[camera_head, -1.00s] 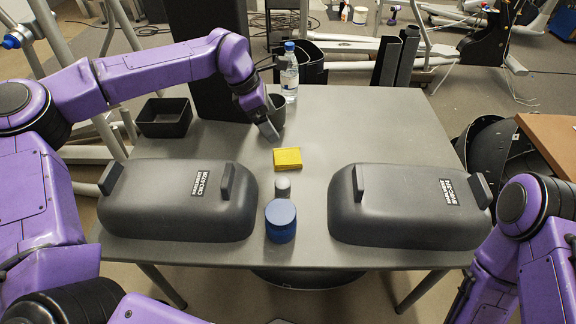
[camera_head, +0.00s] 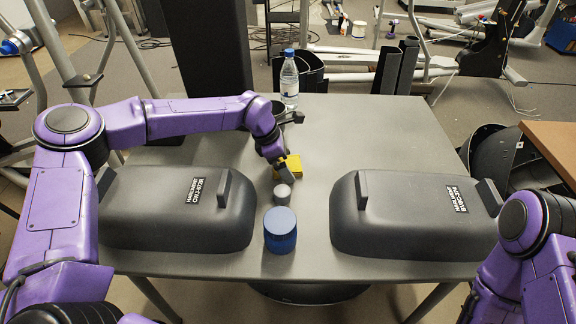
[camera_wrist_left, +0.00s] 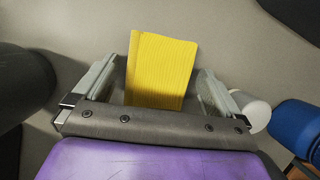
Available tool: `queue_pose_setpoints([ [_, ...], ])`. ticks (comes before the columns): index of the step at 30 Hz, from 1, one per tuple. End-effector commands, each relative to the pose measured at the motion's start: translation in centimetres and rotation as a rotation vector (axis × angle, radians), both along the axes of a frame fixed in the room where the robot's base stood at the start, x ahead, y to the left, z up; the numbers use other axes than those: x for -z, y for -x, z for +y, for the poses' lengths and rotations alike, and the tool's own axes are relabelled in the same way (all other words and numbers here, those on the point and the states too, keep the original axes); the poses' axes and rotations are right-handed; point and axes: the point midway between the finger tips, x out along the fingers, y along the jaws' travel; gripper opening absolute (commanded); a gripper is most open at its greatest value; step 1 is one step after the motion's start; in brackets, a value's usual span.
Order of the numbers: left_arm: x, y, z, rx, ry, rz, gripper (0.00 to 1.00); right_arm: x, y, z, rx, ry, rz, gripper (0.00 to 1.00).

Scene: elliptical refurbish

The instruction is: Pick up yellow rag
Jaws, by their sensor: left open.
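The yellow rag (camera_head: 289,167) is a small folded block lying on the grey table (camera_head: 350,125), near its middle. My left gripper (camera_head: 283,170) is over it, partly covering its left side in the head view. In the left wrist view the rag (camera_wrist_left: 160,68) lies between the two spread fingers (camera_wrist_left: 158,85), its near end hidden behind the gripper body. The gripper is open; I cannot tell whether a finger touches the rag. My right arm shows at the lower right, but its gripper cannot be made out.
A small grey cylinder (camera_head: 281,194) and a blue jar (camera_head: 280,230) stand just in front of the rag. Large dark covers flank them, left (camera_head: 165,215) and right (camera_head: 410,220). A water bottle (camera_head: 289,80) stands at the back. The table's right rear is clear.

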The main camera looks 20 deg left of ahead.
Motion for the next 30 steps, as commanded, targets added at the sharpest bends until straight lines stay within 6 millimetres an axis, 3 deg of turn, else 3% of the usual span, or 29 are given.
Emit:
queue_pose_setpoints([
  [4, 0.0, 0.0, 0.0, 0.001, 0.000, 0.000, 0.99, 0.0, 0.0, 0.0, 0.000, 0.000, 0.000, 0.43],
  [9, 0.0, 0.0, 0.0, 0.001, 0.000, 0.000, 0.44, 0.0, 0.0, 0.0, 0.000, 0.000, 0.000, 0.43],
  [10, 0.0, 0.0, 0.0, 0.001, 0.000, 0.000, 0.39, 0.0, 0.0, 0.0, 0.000, 0.000, 0.000, 0.43],
  [22, -0.7, 0.0, 0.0, 0.001, 0.000, 0.000, 0.39, 0.0, 0.0, 0.0, 0.000, 0.000, 0.000, 0.43],
  [27, -3.6, 0.1, 0.0, 0.003, 0.001, -0.004, 0.39, 0.1, 0.0, 0.0, 0.000, 0.000, 0.000, 0.43],
  [30, -6.1, 2.4, 0.0, 0.003, 0.003, -0.006, 0.39, 0.3, 0.0, 0.0, 0.000, 0.000, 0.000, 0.43],
])
